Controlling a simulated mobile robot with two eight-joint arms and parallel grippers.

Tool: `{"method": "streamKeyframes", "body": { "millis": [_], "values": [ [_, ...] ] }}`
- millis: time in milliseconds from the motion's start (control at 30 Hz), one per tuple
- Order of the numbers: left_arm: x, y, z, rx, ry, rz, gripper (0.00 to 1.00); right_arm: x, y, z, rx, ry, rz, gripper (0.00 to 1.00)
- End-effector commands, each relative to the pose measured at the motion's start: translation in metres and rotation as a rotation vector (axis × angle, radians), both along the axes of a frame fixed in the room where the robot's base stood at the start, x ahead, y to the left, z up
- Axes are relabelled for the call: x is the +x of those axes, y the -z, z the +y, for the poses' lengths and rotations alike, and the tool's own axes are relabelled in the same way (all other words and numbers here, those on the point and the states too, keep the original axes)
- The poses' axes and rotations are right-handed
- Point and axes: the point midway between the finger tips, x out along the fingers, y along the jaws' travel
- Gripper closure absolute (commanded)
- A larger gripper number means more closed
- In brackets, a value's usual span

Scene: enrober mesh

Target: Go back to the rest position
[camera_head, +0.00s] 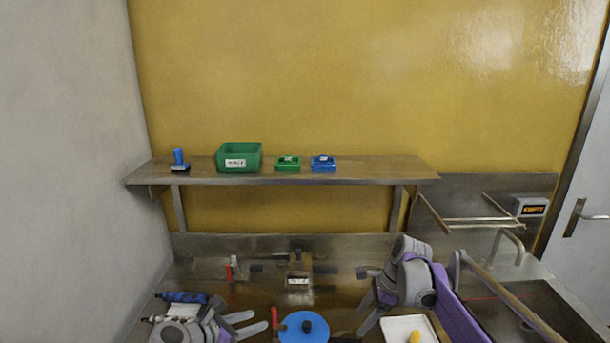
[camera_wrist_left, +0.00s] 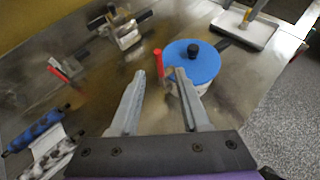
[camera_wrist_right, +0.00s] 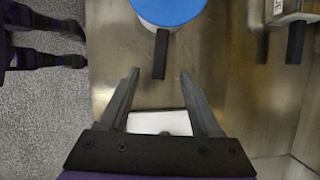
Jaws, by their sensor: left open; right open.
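My left gripper (camera_head: 250,325) is open and empty at the lower left of the head view, low over the counter and left of a blue-lidded pot (camera_head: 318,325). In the left wrist view its open fingers (camera_wrist_left: 160,75) point towards the pot (camera_wrist_left: 205,58), with nothing held between them. My right gripper (camera_head: 365,310) is open and empty, right of the pot and close to a white tray. In the right wrist view its open fingers (camera_wrist_right: 160,75) point towards the pot's black handle (camera_wrist_right: 160,52); contact cannot be told.
The white tray (camera_head: 392,326) holds a yellow-handled tool (camera_head: 415,337). Blue and white rolls (camera_head: 185,297) lie at left. A metal fixture (camera_head: 299,272) stands at the back. A shelf (camera_head: 380,172) bears a green bin (camera_head: 240,155) and small boxes. A sink (camera_head: 540,305) is at right.

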Motion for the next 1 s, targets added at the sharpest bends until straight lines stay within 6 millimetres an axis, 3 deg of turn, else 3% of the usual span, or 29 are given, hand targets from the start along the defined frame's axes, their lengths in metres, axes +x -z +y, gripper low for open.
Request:
{"method": "streamKeyframes", "body": {
  "millis": [167,467,633,800,1000],
  "values": [
    [-0.029,0.002,-0.006,0.237,0.132,-0.085,0.54,-0.032,-0.018,0.000,-0.059,-0.144,-0.108,0.35],
    [-0.118,0.018,-0.002,0.954,0.641,-0.336,0.54,-0.133,-0.034,-0.006,-0.294,-0.639,-0.412,0.35],
    [-0.166,0.030,0.011,1.328,0.997,-0.464,0.54,-0.190,-0.024,-0.013,-0.455,-0.943,-0.550,0.35],
    [-0.207,0.043,0.029,1.636,1.370,-0.567,0.54,-0.240,-0.003,-0.021,-0.620,-1.237,-0.646,0.35],
    [-0.233,0.052,0.045,1.833,1.674,-0.631,0.54,-0.271,0.019,-0.026,-0.749,-1.458,-0.695,0.35]
  ]
}}
